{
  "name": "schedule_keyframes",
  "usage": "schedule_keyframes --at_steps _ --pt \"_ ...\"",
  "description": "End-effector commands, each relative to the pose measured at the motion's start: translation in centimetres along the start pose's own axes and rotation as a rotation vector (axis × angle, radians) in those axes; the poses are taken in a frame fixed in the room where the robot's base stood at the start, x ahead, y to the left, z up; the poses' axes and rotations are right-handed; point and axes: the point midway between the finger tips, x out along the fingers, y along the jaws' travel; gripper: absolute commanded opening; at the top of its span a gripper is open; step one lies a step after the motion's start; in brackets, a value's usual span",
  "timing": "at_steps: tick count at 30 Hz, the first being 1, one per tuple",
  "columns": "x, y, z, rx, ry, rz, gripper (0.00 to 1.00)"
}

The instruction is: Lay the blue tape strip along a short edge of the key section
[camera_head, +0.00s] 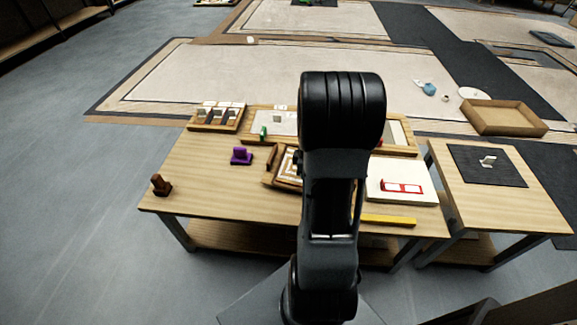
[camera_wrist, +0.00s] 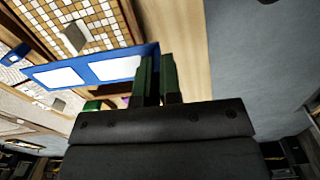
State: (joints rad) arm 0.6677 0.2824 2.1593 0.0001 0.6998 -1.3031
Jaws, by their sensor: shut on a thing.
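In the wrist view my gripper (camera_wrist: 160,62) is shut on one end of a blue strip (camera_wrist: 87,72) with two white panels. The strip reaches left from the fingers. Beside it is a tan and brown mosaic section (camera_wrist: 105,38) with a grey block (camera_wrist: 75,36) on it, seemingly the key section; I cannot tell whether the strip touches it. In the head view the mosaic section (camera_head: 289,167) sits in a wooden tray, partly behind my arm. My gripper and the blue strip are hidden there.
On the table (camera_head: 195,175) are a purple block (camera_head: 241,156), a brown stamp-like piece (camera_head: 161,185), a rack (camera_head: 216,116), a white board (camera_head: 385,170) with a red frame (camera_head: 402,187), and a yellow bar (camera_head: 388,221). A side table (camera_head: 530,200) holds a dark mat.

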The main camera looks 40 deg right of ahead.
Motion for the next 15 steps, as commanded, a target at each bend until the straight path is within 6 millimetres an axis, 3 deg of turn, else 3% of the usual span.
schedule_keyframes --at_steps 4,12,15 --pt "1.1 1.4 -1.2 -0.026 0.000 -0.001 0.00" --pt "4.2 5.4 -6.6 -0.030 -0.001 -0.001 0.00" --pt "6.1 6.2 -7.7 -0.028 -0.001 -0.003 0.00"
